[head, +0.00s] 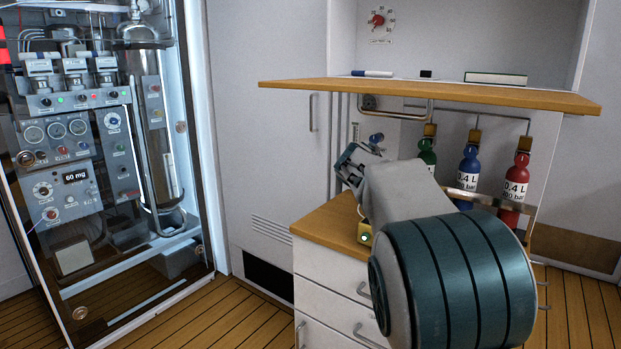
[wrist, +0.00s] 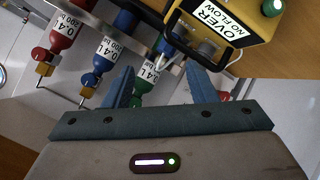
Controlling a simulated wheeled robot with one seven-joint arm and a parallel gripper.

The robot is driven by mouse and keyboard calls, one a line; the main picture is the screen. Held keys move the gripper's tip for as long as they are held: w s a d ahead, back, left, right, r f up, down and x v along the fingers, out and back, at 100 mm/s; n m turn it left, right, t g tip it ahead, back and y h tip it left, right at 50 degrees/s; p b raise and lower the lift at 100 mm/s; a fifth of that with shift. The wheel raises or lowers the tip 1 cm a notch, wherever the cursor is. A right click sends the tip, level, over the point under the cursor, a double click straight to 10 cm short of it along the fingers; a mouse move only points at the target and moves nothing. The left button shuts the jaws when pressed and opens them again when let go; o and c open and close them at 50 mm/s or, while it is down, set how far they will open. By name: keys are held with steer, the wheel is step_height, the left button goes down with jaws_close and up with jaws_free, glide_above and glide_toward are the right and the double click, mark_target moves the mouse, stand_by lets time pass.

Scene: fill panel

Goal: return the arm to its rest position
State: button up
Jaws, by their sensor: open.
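My arm (head: 455,275) reaches from the lower right over the wooden counter. My gripper (wrist: 163,80) shows two blue-grey fingers standing apart, with nothing held between them. In the head view my gripper (head: 350,168) is partly hidden by my wrist, above the counter and left of the green bottle. In the wrist view the green bottle (wrist: 146,82) lies beyond the fingers, and a yellow box (wrist: 243,30) labelled "OVER NO FLOW" is close by at the upper right. In the head view only a small part of the yellow box (head: 364,236) shows.
A green bottle (head: 427,152), a blue bottle (head: 468,172) and a red bottle (head: 515,188) hang under a wooden shelf (head: 430,92). The wooden counter (head: 322,228) tops white drawers (head: 325,293). A glass-fronted instrument cabinet (head: 75,180) stands at left. Floor (head: 225,315) is clear between.

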steer(key=s+a+r+g+y+p, duration=0.1)
steer(key=s+p, duration=0.5)
steer(key=s, duration=0.6)
steer(key=s+a+r+g+y+p, duration=0.1)
steer(key=s+y+p, duration=0.3)
steer(key=s, duration=0.9)
steer(key=s+a+r+g+y+p, duration=0.2)
steer(key=s+a+g+y+p, duration=0.1)
steer(key=s+p, duration=0.7)
steer(key=shift+s+a+g, duration=0.2)
steer(key=shift+s+g, duration=0.1)
steer(key=shift+s, duration=0.85)
steer(key=shift+r, duration=0.15)
